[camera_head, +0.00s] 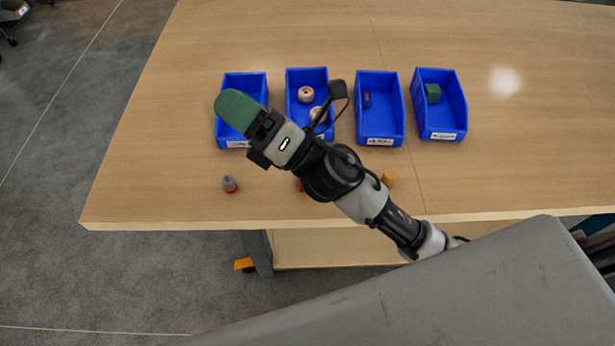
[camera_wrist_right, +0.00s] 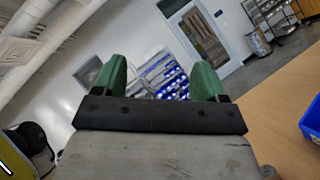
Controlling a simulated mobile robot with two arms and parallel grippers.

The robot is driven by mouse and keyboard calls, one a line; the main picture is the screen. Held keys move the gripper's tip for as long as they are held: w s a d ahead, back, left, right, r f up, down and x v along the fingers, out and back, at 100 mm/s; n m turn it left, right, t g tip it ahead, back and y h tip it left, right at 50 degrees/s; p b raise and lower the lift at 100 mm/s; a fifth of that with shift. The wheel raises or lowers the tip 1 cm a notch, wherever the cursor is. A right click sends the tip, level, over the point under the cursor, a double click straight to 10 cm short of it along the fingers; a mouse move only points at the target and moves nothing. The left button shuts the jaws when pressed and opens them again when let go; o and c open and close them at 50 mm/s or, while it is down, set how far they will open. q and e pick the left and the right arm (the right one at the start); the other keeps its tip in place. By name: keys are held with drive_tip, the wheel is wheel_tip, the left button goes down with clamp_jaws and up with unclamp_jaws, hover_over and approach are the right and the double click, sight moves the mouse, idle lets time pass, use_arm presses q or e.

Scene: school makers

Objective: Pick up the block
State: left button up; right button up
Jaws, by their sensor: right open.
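My right gripper (camera_head: 238,108) has green fingers and is over the leftmost blue bin in the head view. In the right wrist view its two green fingers (camera_wrist_right: 162,78) are apart with nothing between them. Several block-like pieces are in view, and I cannot tell which is the task's block. A green block (camera_head: 433,92) sits in the rightmost bin. A small dark blue piece (camera_head: 367,99) lies in the third bin. An orange piece (camera_head: 389,179) stands on the table beside my right arm. A red piece (camera_head: 300,185) is mostly hidden behind that arm. My left gripper is out of view.
Blue bins stand in a row on the wooden table (camera_head: 230,40): leftmost (camera_head: 229,141), second (camera_head: 293,75), third (camera_head: 393,125), rightmost (camera_head: 455,115). Round wooden pieces (camera_head: 306,94) lie in the second. A grey-and-red piece (camera_head: 230,184) stands near the front edge. The table's back is clear.

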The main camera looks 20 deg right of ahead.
drive_tip(key=s+a+f+n+g+h, duration=0.1)
drive_tip(key=s+a+f+n+g, duration=0.2)
drive_tip(key=n+g, duration=0.8)
drive_tip(key=s+a+f+n+g+h, duration=0.3)
drive_tip(key=n+g, duration=0.4)
drive_tip(key=n, duration=0.7)
drive_tip(key=w+d+f+n+h, duration=0.2)
drive_tip(key=d+f+h, duration=0.2)
drive_tip(key=d+h, duration=0.1)
drive_tip(key=w+d+f+n+t+h+p, duration=0.1)
drive_tip(key=w+d+f+n+h, duration=0.2)
drive_tip(key=d+f+h, duration=0.1)
drive_tip(key=w+d+f+n+t+h, duration=0.1)
drive_tip(key=w+d+f+n+h, duration=0.2)
drive_tip(key=d+f+h, duration=0.2)
drive_tip(key=shift+w+d+f+h+p, duration=0.15)
drive_tip(key=shift+d+f+p, duration=0.05)
drive_tip(key=shift+d, duration=0.4)
drive_tip(key=shift+w+d+f+h+p, duration=0.1)
drive_tip(key=shift+d+f+h+p, duration=0.1)
drive_tip(key=shift+d, duration=0.35)
drive_tip(key=shift+f, duration=0.3)
drive_tip(key=f+p, duration=0.2)
drive_tip(key=f, duration=0.1)
drive_tip(key=f+p, duration=0.1)
drive_tip(key=f, duration=0.1)
drive_tip(key=shift+w+d, duration=0.15)
drive_tip(key=shift+d, duration=0.2)
drive_tip(key=shift+f, duration=0.2)
drive_tip(key=c, duration=1)
